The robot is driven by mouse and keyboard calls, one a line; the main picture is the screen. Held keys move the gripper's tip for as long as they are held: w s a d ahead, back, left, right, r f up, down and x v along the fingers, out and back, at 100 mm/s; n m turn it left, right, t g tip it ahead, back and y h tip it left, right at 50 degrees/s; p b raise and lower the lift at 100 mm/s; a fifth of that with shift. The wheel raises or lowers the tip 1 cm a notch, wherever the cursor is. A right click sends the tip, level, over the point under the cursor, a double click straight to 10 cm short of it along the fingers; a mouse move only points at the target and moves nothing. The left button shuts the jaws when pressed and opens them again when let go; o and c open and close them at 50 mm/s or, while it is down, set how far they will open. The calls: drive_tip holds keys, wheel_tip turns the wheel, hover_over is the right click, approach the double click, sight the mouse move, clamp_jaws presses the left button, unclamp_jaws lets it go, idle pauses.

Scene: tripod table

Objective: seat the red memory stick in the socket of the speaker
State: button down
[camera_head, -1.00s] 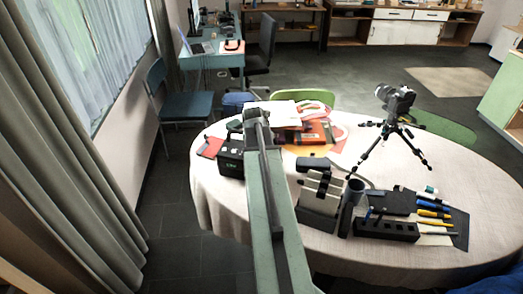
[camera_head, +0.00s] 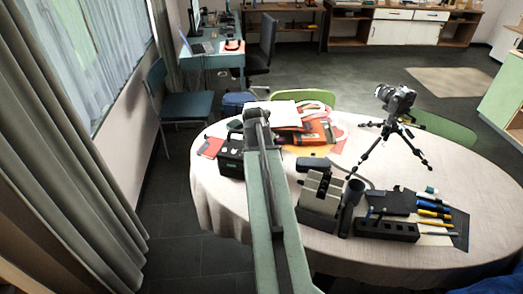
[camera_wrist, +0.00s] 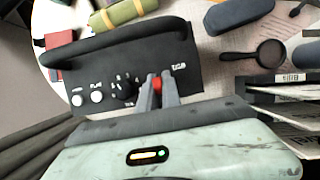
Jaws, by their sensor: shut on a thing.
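The speaker (camera_wrist: 125,62) is a dark box with a carrying handle, white knobs and a small USB label at its right; in the head view (camera_head: 231,160) it stands at the table's left, partly behind my arm. My gripper (camera_wrist: 158,88) is shut on the red memory stick (camera_wrist: 157,84), just below and left of the label. Only a small red part of the stick shows between the fingertips. The stick lies over the speaker's panel, close to it. The socket is hidden, and I cannot tell whether the stick touches or enters it.
The speaker's handle (camera_wrist: 110,42) arches beside the panel. A magnifying glass (camera_wrist: 268,52) and a dark blue case (camera_wrist: 238,14) lie beyond it. A paper rack (camera_wrist: 290,105) stands at the right. A camera tripod (camera_head: 393,135) stands farther right on the table.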

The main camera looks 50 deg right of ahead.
drive_tip(key=shift+f+b, duration=1)
drive_tip(key=c, duration=1.5)
unclamp_jaws()
drive_tip(key=shift+r, duration=0.1)
drive_tip(key=p+v, duration=0.7)
drive_tip(key=shift+d+r, duration=0.1)
drive_tip(key=shift+s+a+r+p, duration=0.1)
drive_tip(key=shift+a+r+p, duration=0.15)
drive_tip(key=shift+r+p, duration=0.1)
drive_tip(key=shift+f, duration=0.1)
